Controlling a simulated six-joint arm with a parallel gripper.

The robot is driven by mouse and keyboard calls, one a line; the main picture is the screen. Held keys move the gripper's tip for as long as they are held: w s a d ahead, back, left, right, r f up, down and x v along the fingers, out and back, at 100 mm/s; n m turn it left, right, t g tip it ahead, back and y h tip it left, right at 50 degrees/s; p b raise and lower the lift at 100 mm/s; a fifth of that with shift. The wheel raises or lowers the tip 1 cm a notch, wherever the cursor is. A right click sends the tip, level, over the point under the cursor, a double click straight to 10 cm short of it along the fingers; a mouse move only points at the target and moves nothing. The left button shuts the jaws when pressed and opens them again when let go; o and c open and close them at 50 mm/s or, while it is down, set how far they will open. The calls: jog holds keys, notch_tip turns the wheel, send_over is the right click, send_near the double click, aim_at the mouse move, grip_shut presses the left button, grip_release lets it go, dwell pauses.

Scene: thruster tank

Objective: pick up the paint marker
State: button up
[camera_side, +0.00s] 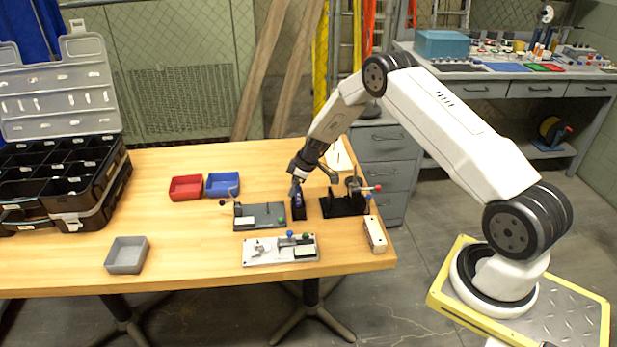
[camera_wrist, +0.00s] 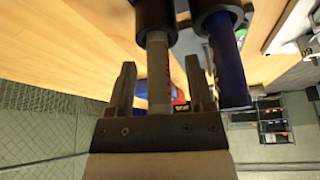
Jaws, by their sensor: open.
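My gripper (camera_side: 298,176) is open and points down over a small black stand (camera_side: 299,211) on the wooden table. In the wrist view, a pale grey cylinder with a reddish strip (camera_wrist: 158,75) stands between the two open fingers of my gripper (camera_wrist: 161,78), with its far end in a black round piece. A dark blue cylinder (camera_wrist: 228,60) is just outside the right finger. Both are pen-like; I cannot tell for certain which is the paint marker. In the side view, only a dark blue part (camera_side: 297,194) shows above the stand, and the gripper hides the rest.
A grey fixture plate (camera_side: 262,222) is left of the stand, and a black fixture (camera_side: 340,207) is right of it. A pale fixture plate (camera_side: 262,256) lies in front. Red (camera_side: 186,188) and blue (camera_side: 222,185) bins sit further left.

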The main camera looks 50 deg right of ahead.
jog(key=shift+c, duration=0.2)
grip_shut()
jog(key=shift+r, duration=0.15)
jog(key=shift+r, duration=0.8)
jog(key=s+a+r, duration=0.3)
jog(key=s+r, duration=0.8)
jog(key=s, duration=0.2)
jog(key=shift+s+a, duration=0.2)
jog(key=shift+s, duration=0.1)
